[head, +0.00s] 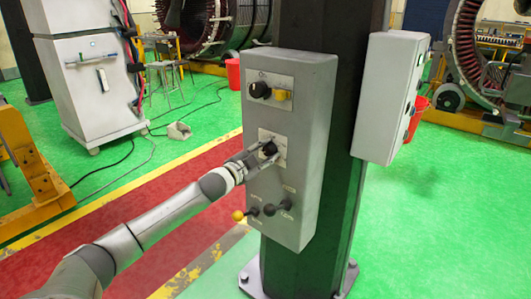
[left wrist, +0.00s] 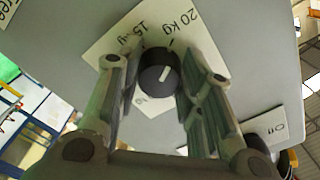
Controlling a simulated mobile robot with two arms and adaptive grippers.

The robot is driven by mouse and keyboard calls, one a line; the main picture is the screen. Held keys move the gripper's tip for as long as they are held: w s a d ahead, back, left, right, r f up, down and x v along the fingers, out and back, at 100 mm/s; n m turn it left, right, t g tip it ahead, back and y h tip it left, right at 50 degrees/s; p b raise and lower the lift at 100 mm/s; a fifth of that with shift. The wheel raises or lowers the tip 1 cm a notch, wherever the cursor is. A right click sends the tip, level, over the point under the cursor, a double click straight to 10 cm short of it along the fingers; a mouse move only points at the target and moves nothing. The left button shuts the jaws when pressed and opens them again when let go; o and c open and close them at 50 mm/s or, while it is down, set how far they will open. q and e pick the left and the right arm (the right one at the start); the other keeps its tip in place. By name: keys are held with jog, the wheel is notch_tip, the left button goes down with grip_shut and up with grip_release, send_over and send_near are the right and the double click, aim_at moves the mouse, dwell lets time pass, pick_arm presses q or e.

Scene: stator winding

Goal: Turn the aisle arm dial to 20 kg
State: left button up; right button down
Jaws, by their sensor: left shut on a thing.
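The black aisle arm dial (head: 269,149) sits on a pale label plate in the middle of the grey control box (head: 313,110). In the left wrist view the dial (left wrist: 157,76) shows a white pointer line slanting up and right, roughly towards the tick by the "20 kg" mark (left wrist: 183,20). The "15 kg" mark (left wrist: 146,33) is partly covered by a finger, and a lower mark is mostly hidden. My left gripper (head: 262,158) has its fingers on either side of the dial and is shut on it. My right gripper is not in view.
Above are a black knob (head: 259,90) and a yellow knob (head: 281,96). Below are short levers, one yellow-tipped (head: 238,215). A second box (head: 388,95) is on the dark column (head: 335,200). A white cabinet (head: 95,85) stands at the left.

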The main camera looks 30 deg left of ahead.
pick_arm(q)
jog(key=shift+f, duration=0.15)
jog(key=o, duration=1)
jog(key=shift+s+a, duration=0.15)
jog(key=shift+s, duration=1.85)
jog(key=shift+s+a, duration=0.15)
jog(key=shift+s, duration=1.85)
jog(key=shift+s+a, duration=0.15)
jog(key=shift+s, duration=1.85)
